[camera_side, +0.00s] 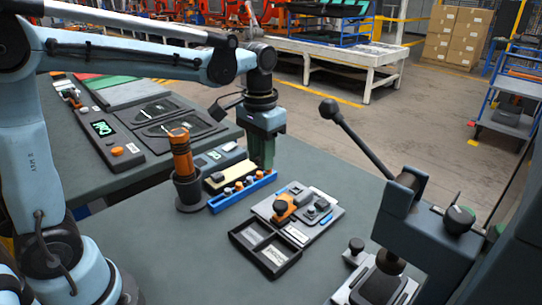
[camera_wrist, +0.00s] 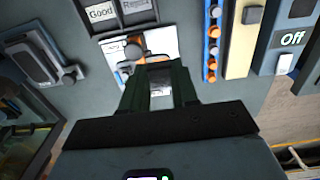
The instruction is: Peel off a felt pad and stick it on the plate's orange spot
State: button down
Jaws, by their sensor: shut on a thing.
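My gripper (camera_side: 262,160) points down above the bench, near the right end of the cream strip (camera_side: 224,172). In the wrist view its two dark green fingers (camera_wrist: 160,70) are close together, shut on a small grey piece that looks like a felt pad; it is mostly hidden. One dark grey square pad (camera_wrist: 252,14) lies on the cream strip in the wrist view. The pale plate (camera_side: 322,196) lies on a grey fixture with an orange clamp (camera_side: 283,207). In the wrist view the plate (camera_wrist: 113,50) is beyond the fingertips, with orange beside them; spot and clamp are hard to tell apart.
A blue rack (camera_side: 243,192) with orange and grey knobs stands beside the strip. A dark cup (camera_side: 189,190) holds an orange-handled tool. A lever press (camera_side: 425,220) stands at the right.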

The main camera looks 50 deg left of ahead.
jog(key=shift+w+d+f, duration=0.15)
jog(key=shift+w+f, duration=0.85)
jog(key=shift+f, duration=0.9)
jog(key=shift+w+d+f, duration=0.1)
jog(key=shift+w+f, duration=0.95)
jog(key=shift+f, duration=0.9)
jog(key=shift+w+d+f, duration=0.15)
jog(key=shift+w+f, duration=0.85)
jog(key=shift+f, duration=0.9)
jog(key=shift+f, duration=0.65)
jog(key=c, duration=0.8)
grip_release()
jog(key=shift+d, duration=0.1)
